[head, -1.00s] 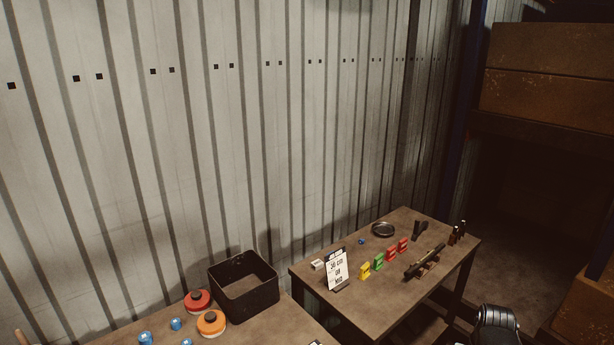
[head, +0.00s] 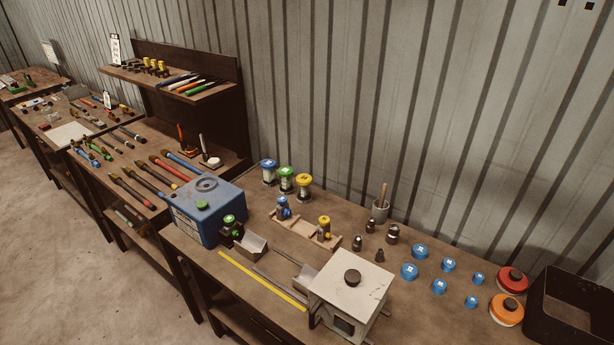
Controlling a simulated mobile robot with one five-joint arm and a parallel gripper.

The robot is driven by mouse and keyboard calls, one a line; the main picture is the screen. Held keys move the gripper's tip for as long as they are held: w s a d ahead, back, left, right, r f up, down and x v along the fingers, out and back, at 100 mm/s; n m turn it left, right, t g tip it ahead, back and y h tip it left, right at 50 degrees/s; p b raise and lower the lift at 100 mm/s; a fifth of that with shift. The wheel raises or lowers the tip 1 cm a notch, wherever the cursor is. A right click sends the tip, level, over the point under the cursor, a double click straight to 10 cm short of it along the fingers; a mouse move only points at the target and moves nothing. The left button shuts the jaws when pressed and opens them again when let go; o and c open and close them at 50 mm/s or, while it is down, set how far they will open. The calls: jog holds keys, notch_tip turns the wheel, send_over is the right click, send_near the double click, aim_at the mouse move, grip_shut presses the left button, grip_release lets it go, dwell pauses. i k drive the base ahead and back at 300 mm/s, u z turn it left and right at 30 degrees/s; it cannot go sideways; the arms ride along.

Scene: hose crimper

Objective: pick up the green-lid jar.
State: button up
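The green-lid jar (head: 286,179) stands upright at the back of the workbench (head: 340,232), near the corrugated wall. It is between a blue-lid jar (head: 268,172) on its left and a yellow-lid jar (head: 304,187) on its right, all close together. My gripper is not in the current head view.
A blue machine (head: 208,210) stands left of the jars. A wooden rack (head: 305,232) with small fittings lies in front of them. A white box (head: 350,298), blue caps (head: 420,251) and a black bin (head: 570,308) are to the right. Open floor (head: 80,285) lies front left.

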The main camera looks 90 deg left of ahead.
aim_at(286, 179)
jog(key=u, duration=4.3)
jog(key=i, duration=1.65)
jog(key=z, duration=0.1)
